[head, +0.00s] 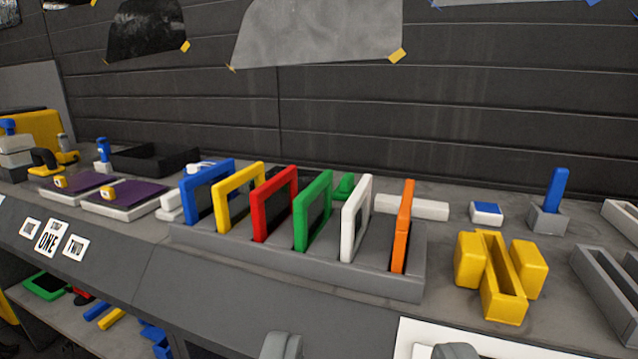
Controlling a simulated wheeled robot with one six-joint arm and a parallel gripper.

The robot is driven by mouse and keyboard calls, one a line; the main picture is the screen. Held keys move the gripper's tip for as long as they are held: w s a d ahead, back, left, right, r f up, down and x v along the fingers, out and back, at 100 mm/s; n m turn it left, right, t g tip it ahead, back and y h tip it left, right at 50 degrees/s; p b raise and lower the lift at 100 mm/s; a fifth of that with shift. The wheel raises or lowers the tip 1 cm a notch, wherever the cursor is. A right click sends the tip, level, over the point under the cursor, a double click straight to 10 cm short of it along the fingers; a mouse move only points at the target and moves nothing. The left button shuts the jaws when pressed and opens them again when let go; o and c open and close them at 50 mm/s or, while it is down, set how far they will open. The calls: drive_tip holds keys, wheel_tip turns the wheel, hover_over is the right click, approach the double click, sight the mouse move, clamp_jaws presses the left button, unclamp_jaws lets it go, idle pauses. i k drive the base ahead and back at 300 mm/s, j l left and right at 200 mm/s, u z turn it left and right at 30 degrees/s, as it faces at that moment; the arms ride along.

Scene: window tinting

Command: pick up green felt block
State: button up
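A small green block (345,185) shows on the workbench behind the rack of coloured frames, partly hidden by the green frame (313,212) and the white frame. I cannot tell whether it is felt. The green frame stands upright in a slot of the grey rack (290,262). My gripper (368,347) shows only as two grey fingertips at the bottom edge, wide apart. It is open, with nothing visible between the tips, and well in front of the rack and the green block.
Blue, yellow, red, white and orange frames (402,226) share the rack. A yellow holder (500,270) and a blue-handled tool (556,192) stand to the right. Purple pads (128,195) lie left. A white sheet (480,342) lies at the front. A dark wall (480,110) closes the back.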

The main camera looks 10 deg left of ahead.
sight(346, 187)
drive_tip(key=i+j+z, duration=0.1)
drive_tip(key=i+j, duration=0.9)
drive_tip(key=i, duration=0.1)
